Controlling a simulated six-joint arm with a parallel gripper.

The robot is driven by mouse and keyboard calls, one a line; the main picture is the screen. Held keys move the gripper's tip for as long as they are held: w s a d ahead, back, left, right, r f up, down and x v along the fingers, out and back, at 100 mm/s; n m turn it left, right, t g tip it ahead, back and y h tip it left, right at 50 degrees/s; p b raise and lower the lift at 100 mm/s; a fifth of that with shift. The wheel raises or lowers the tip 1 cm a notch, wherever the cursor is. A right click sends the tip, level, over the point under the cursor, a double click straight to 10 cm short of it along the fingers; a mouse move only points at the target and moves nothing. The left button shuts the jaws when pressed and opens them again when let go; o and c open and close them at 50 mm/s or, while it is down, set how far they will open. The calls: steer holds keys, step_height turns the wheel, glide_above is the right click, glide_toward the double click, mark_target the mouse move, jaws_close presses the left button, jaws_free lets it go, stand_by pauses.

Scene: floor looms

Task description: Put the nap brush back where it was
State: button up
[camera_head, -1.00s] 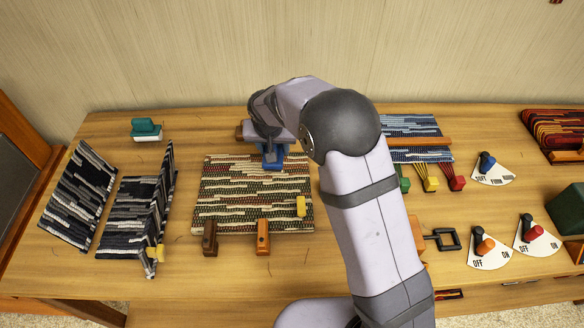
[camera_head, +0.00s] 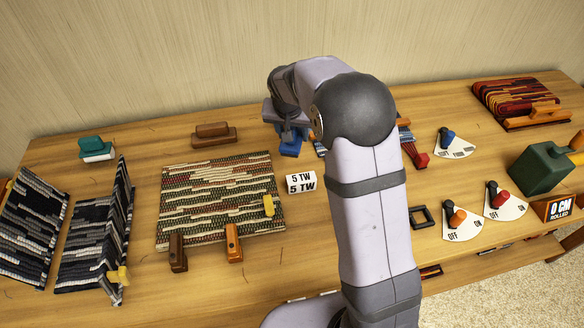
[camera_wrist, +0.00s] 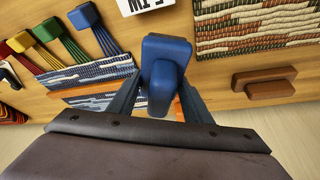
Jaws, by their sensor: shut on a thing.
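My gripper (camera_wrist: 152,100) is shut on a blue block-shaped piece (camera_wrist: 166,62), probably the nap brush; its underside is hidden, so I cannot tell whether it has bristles. In the head view the blue piece (camera_head: 290,142) shows beneath my wrist, behind the 5 TW card and right of the striped mat. I cannot tell whether it touches the table. A teal brush-like block with a white base (camera_head: 96,148) stands at the back left. A brown stepped block (camera_head: 213,134) stands behind the mat and also shows in the wrist view (camera_wrist: 264,84).
The striped mat (camera_head: 205,212) carries a yellow clip and two wooden clamps. The 5 TW card (camera_head: 300,182) stands beside it. A blue woven piece (camera_wrist: 95,72) with coloured tassels lies near my gripper. Dials, a green box (camera_head: 542,168) and a red weave (camera_head: 515,97) are at right.

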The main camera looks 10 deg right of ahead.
steer(key=shift+f+p, duration=0.75)
steer(key=shift+f, duration=4.2)
steer(key=shift+f, duration=0.15)
steer(key=o, duration=1)
